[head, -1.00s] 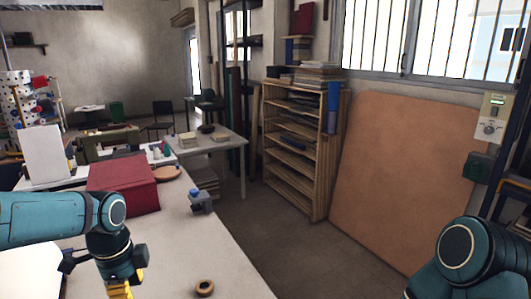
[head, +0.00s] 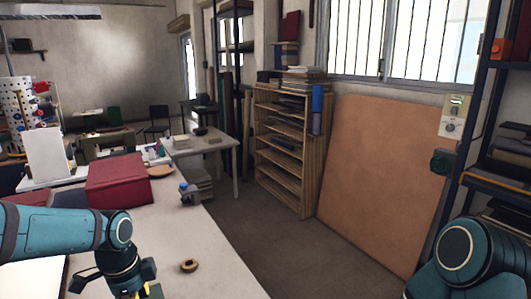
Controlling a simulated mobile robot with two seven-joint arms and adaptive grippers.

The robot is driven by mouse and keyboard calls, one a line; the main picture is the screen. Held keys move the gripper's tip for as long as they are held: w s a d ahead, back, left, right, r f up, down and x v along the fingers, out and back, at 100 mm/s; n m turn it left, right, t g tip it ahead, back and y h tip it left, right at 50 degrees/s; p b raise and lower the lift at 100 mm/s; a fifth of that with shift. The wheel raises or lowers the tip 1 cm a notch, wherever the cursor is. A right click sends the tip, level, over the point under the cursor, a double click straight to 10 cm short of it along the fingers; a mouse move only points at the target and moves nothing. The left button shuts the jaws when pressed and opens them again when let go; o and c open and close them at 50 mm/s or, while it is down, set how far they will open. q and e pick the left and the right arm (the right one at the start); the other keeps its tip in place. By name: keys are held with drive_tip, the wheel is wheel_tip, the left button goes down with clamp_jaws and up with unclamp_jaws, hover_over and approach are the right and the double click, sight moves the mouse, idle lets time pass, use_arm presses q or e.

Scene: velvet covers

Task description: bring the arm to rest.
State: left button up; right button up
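My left arm (head: 50,233) comes in from the left over the pale worktable (head: 215,270), bent down at a teal joint. Its wrist and dark gripper parts (head: 125,280) run to the bottom edge, with a bit of yellow showing there. The fingertips are cut off, so I cannot tell whether this gripper is open or holds anything. Of my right arm, only a teal joint (head: 466,250) shows at the lower right. My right gripper is out of view.
On the worktable are a red box (head: 118,180), a small grey-blue device (head: 189,194) and a small ring (head: 189,265). A wooden shelf (head: 290,150) and a large tan board (head: 380,180) stand beyond. A dark rack (head: 485,130) is at right. Floor between is clear.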

use_arm(q)
drive_tip(key=d+f+n+h, duration=0.1)
drive_tip(key=d+f+n, duration=0.2)
drive_tip(key=f, duration=0.5)
drive_tip(key=d+f+n+h, duration=0.1)
drive_tip(key=d+f+n, duration=0.1)
drive_tip(key=f, duration=0.6)
drive_tip(key=s+d+f+n+h, duration=0.1)
drive_tip(key=s+d+f+n, duration=0.3)
drive_tip(key=s+f+n, duration=0.4)
drive_tip(key=s+d+f+n, duration=0.5)
drive_tip(key=s+f, duration=0.2)
drive_tip(key=f, duration=0.3)
drive_tip(key=w+d+f+m+t+b, duration=0.1)
drive_tip(key=w+f+b, duration=0.3)
drive_tip(key=b, duration=0.6)
drive_tip(key=w+d, duration=0.1)
drive_tip(key=w, duration=0.1)
drive_tip(key=shift+w+f+m+t, duration=0.15)
drive_tip(key=shift+w+m+t, duration=0.2)
drive_tip(key=shift+m+t, duration=0.05)
use_arm(e)
wheel_tip(320, 180, down, 11)
drive_tip(key=shift+w+a+f, duration=0.15)
drive_tip(key=shift+w+a, duration=0.05)
drive_tip(key=shift+a, duration=0.25)
